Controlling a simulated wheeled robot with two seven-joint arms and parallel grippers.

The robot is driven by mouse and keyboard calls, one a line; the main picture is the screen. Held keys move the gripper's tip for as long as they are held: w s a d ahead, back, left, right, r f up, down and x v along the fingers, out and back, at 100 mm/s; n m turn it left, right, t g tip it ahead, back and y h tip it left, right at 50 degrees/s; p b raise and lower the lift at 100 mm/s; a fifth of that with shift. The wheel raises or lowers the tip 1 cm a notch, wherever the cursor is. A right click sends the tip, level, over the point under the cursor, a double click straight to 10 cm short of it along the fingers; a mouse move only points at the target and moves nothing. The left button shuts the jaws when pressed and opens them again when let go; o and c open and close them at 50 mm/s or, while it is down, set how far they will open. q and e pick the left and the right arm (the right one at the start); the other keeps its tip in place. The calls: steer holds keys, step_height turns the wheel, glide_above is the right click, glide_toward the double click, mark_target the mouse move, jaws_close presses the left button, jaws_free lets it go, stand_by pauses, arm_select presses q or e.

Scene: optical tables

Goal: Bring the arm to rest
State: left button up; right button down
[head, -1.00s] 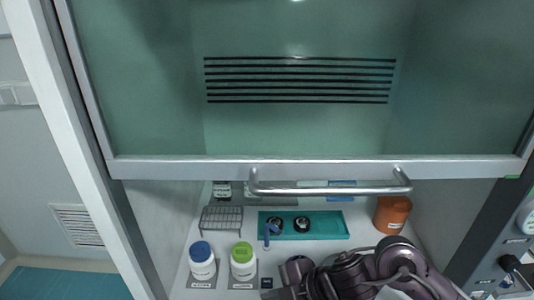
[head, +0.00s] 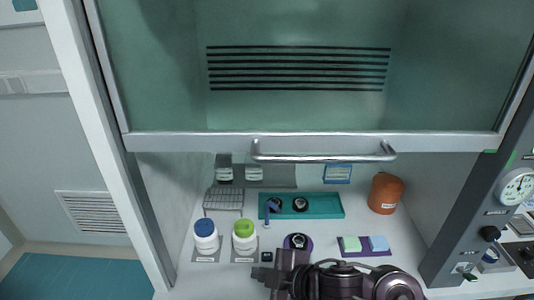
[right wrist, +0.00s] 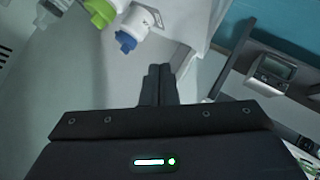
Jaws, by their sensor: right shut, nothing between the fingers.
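My right arm (head: 345,280) lies across the bottom of the head view, in front of the fume hood's work surface. Its gripper (head: 262,273) points left, below the white bottles. In the right wrist view the two dark fingers (right wrist: 158,82) are together, with nothing between them. The white bottle with a blue cap (head: 205,237) and the white bottle with a green lid (head: 244,236) stand upright in the hood, apart from the gripper. My left gripper is not in view.
The raised glass sash with its handle (head: 322,156) hangs above the opening. Inside are a wire rack (head: 223,199), a teal tray (head: 325,207), an orange container (head: 385,193) and a purple mat (head: 378,252) with green and blue blocks. A control panel (head: 470,215) is at right.

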steer(key=d+f+m+t+h, duration=0.2)
steer(key=d+m+h, duration=0.3)
steer(key=d+m, duration=0.4)
steer(key=s+d+f+m+g+h, duration=0.2)
steer(key=s+d+f+m+g, duration=0.15)
steer(key=s+d, duration=0.25)
steer(key=s+d+f+m+g+h, duration=0.2)
steer(key=s+d+f+m, duration=0.1)
steer(key=s+d+m, duration=0.25)
steer(key=s+f+n+g, duration=0.1)
steer(key=s+f, duration=0.2)
steer(key=f, duration=2.8)
steer(key=s+d+f+g, duration=0.1)
steer(key=s+d+f, duration=0.2)
steer(key=s+f, duration=1.4)
steer(key=shift+s+d, duration=0.2)
steer(key=shift+s, duration=0.85)
